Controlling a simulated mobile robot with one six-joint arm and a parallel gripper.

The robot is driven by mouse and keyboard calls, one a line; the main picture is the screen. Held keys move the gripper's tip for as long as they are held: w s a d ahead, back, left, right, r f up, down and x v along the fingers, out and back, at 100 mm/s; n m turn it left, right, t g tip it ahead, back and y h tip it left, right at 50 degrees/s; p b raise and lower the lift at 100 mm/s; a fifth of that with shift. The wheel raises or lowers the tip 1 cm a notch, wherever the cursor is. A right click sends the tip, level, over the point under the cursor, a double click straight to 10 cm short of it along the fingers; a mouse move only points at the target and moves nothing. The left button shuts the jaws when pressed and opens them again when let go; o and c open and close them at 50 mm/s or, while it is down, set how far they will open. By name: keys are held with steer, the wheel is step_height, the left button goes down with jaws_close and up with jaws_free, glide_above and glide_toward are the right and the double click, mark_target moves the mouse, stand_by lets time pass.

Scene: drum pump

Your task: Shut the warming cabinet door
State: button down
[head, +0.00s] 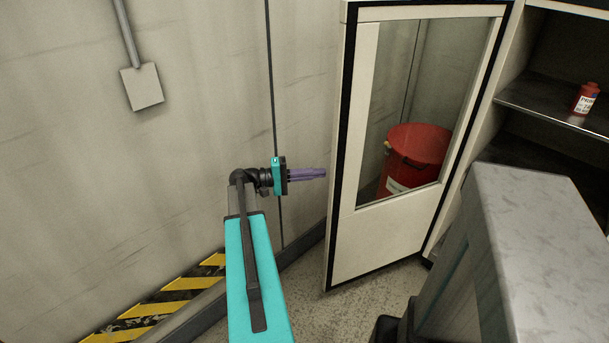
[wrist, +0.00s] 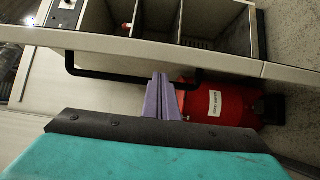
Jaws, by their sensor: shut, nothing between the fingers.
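The warming cabinet door (head: 385,247) stands open in the head view, a pale framed panel with a glass window and black edging. My gripper (head: 322,173) has purple fingers, shut with nothing between them. It is just left of the door's free edge, at about mid-height; whether it touches the door cannot be told. In the wrist view the fingertips (wrist: 161,77) overlap a black bar handle (wrist: 110,76) along a pale frame (wrist: 190,57). I cannot tell whether they touch it. The cabinet interior with shelves (head: 545,98) shows right of the door.
A red drum (head: 418,146) shows through the door glass; it also shows in the wrist view (wrist: 230,107). A red bottle (head: 586,97) stands on a cabinet shelf. A grey block-like surface (head: 540,215) is at the right front. A wall (head: 190,130) lies close on the left.

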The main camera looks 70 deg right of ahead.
steer(key=shift+x, duration=2.1)
steer(key=shift+a, duration=0.2)
